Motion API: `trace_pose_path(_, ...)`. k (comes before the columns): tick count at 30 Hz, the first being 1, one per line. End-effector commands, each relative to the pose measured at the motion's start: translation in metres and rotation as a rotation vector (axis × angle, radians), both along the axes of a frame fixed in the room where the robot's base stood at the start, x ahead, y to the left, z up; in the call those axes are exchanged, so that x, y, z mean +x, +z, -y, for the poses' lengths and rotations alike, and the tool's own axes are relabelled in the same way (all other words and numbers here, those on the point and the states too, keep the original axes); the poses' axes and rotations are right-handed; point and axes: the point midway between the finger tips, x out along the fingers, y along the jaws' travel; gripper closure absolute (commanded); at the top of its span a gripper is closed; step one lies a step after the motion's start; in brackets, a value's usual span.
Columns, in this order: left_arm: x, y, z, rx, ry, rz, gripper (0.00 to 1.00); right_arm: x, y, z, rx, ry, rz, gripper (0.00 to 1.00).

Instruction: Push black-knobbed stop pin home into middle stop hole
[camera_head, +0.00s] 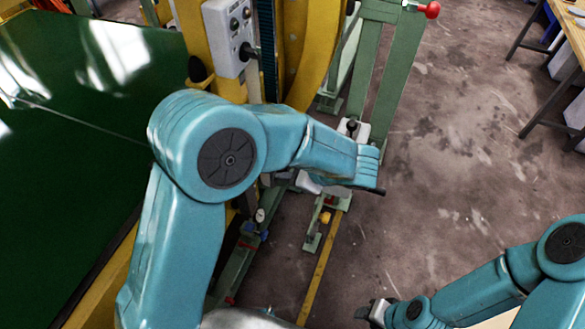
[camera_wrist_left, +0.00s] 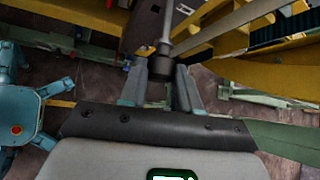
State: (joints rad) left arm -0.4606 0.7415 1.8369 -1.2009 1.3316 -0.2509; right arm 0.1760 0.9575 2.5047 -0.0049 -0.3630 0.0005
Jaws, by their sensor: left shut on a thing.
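In the left wrist view, my left gripper (camera_wrist_left: 160,88) is closed around a black knob (camera_wrist_left: 160,67). A grey shaft (camera_wrist_left: 166,28) runs from the knob toward the top of the picture, in front of a dark plate (camera_wrist_left: 143,22). I cannot make out the stop hole or how deep the shaft sits. In the head view, my left arm reaches across the middle and hides most of its gripper and the pin. My right gripper (camera_head: 376,311) is at the lower right, away from the machine, and I cannot tell how far its fingers are parted.
A yellow machine column with a grey control box (camera_head: 229,37) stands at the top middle. A dark green panel (camera_head: 75,120) fills the left. Green frame posts (camera_head: 378,65) with a red knob (camera_head: 432,9) stand behind my left arm.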

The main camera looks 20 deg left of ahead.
Motion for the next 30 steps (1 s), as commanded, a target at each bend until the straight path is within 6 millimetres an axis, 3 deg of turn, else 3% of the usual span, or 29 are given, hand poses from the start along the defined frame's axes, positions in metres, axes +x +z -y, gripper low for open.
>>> trace_pose_path(30, 0.001, 0.000, -0.026, 0.000, 0.000, 0.000, 1.00, 0.000, -0.005, 0.000, 0.000, 0.000, 0.000, 0.57)
